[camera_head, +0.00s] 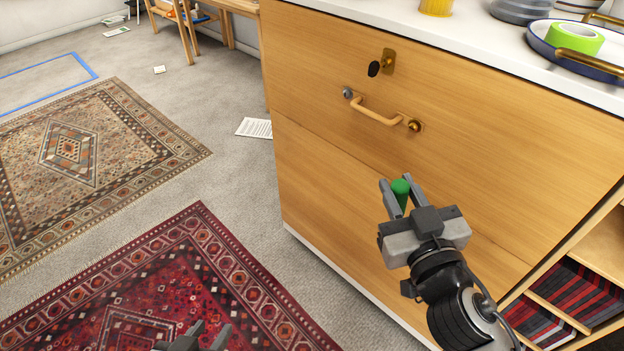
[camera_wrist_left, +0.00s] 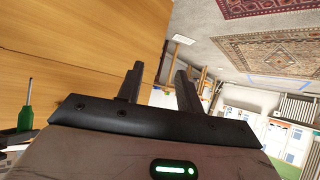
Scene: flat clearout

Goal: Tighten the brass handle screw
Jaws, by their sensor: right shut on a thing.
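The drawer handle (camera_head: 376,109) is a pale wooden bar on the wooden drawer front. A brass screw (camera_head: 414,126) is at its right end, and a grey screw (camera_head: 347,92) is at its left end. My right gripper (camera_head: 398,184) is shut on a green-handled screwdriver (camera_head: 400,188), below the handle and apart from it. The screwdriver's shaft is hidden in the head view but shows in the left wrist view (camera_wrist_left: 28,110). My left gripper (camera_head: 208,330) is low over the red rug; its fingers (camera_wrist_left: 158,75) are apart and empty.
A key (camera_head: 374,68) sits in the brass lock above the handle. A tray (camera_head: 545,50) with green tape (camera_head: 575,39) stands on the white top. Books (camera_head: 575,295) fill the shelf at lower right. The carpet left of the cabinet is mostly clear.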

